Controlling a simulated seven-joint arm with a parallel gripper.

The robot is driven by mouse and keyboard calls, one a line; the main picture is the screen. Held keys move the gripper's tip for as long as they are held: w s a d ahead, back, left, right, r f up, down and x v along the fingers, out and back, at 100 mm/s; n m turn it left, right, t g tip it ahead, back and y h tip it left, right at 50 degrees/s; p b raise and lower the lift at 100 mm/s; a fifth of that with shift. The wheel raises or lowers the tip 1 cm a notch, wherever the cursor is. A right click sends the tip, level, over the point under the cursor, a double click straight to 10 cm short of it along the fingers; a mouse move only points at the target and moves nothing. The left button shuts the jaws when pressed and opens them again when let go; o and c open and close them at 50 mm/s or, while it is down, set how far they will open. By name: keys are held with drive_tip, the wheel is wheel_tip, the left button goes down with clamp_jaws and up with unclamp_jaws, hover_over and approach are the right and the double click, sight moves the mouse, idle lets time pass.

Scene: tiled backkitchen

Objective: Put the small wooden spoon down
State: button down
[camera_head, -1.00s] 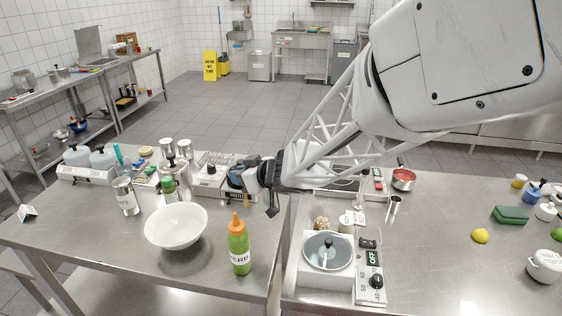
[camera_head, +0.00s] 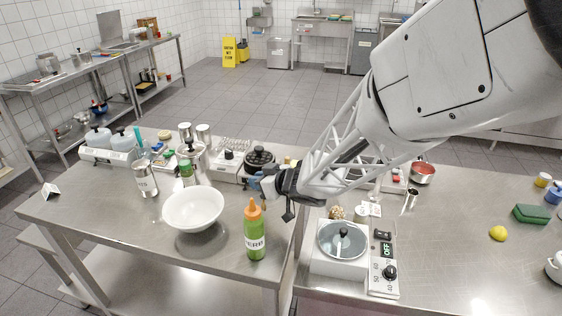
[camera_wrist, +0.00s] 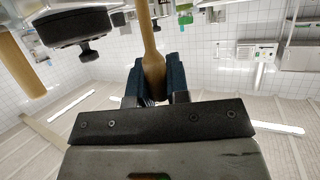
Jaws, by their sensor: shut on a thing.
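The small wooden spoon (camera_wrist: 149,35) is pale wood and shows in the wrist view, running up out of the top edge. My gripper (camera_wrist: 156,75) is shut on it, with the dark blue fingers on both sides of its wider lower part. In the head view my gripper (camera_head: 270,186) is over the back of the steel table, right of the white bowl and behind the green bottle. I cannot make out the spoon in that view, nor its height above the table.
On the steel table (camera_head: 130,232) stand a white bowl (camera_head: 193,208), a green bottle (camera_head: 255,235) with an orange cap and a dark-topped appliance (camera_head: 259,160) near my gripper. A white machine with a round bowl (camera_head: 342,242) stands to the right. The table's front left is clear.

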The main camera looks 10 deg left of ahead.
drive_tip(key=shift+f, duration=0.55)
drive_tip(key=shift+f, duration=0.15)
drive_tip(key=c, duration=1.1)
unclamp_jaws()
drive_tip(key=shift+s+d+r, duration=0.1)
drive_tip(key=shift+d+r, duration=0.25)
drive_tip(key=shift+d, duration=0.1)
drive_tip(key=v, duration=1.1)
drive_tip(key=shift+s, duration=0.1)
